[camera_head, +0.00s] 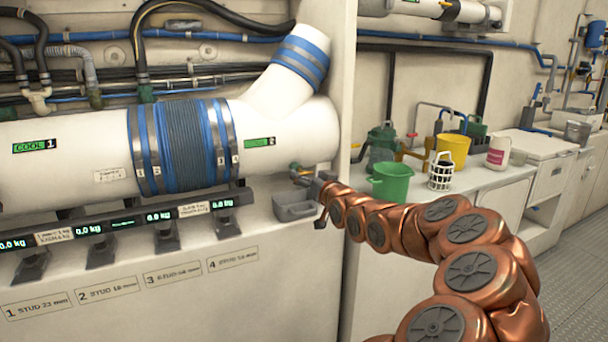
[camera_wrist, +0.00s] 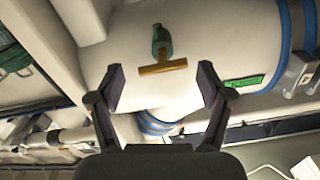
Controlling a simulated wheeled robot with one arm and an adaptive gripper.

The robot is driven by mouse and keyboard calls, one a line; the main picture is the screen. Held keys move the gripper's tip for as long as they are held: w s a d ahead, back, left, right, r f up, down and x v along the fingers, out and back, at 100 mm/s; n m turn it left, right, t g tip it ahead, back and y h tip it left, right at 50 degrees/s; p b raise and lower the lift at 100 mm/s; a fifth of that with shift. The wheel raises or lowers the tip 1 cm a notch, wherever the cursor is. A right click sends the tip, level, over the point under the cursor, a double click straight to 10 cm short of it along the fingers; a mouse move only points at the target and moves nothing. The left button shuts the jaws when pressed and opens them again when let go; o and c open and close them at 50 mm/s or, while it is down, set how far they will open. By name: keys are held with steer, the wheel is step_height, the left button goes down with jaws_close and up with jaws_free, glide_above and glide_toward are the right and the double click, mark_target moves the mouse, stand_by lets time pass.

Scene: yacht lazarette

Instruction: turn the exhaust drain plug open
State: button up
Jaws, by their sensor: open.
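The exhaust drain plug (camera_wrist: 162,43) shows in the wrist view as a green stem with a brass T-bar handle (camera_wrist: 163,67) on the white exhaust pipe (camera_wrist: 135,30). The bar lies nearly crosswise between my two fingers, tilted slightly. My gripper (camera_wrist: 162,84) is open, with one finger on each side of the bar and a gap at both ends; how far off it is in depth is hard to tell. In the head view the plug (camera_head: 295,167) is a small green and brass spot under the pipe's right end, beside my gripper (camera_head: 308,181), which partly hides it.
A grey open bin (camera_head: 293,210) hangs on the wall just below my gripper. A shelf with weight displays (camera_head: 120,222) runs under the pipe. To the right, a white counter holds a green bucket (camera_head: 391,184), a white basket (camera_head: 440,172) and a yellow bucket (camera_head: 454,149).

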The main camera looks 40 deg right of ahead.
mark_target(306, 174)
steer(key=shift+x, duration=1.65)
steer(key=shift+c, duration=0.3)
steer(key=c, duration=0.9)
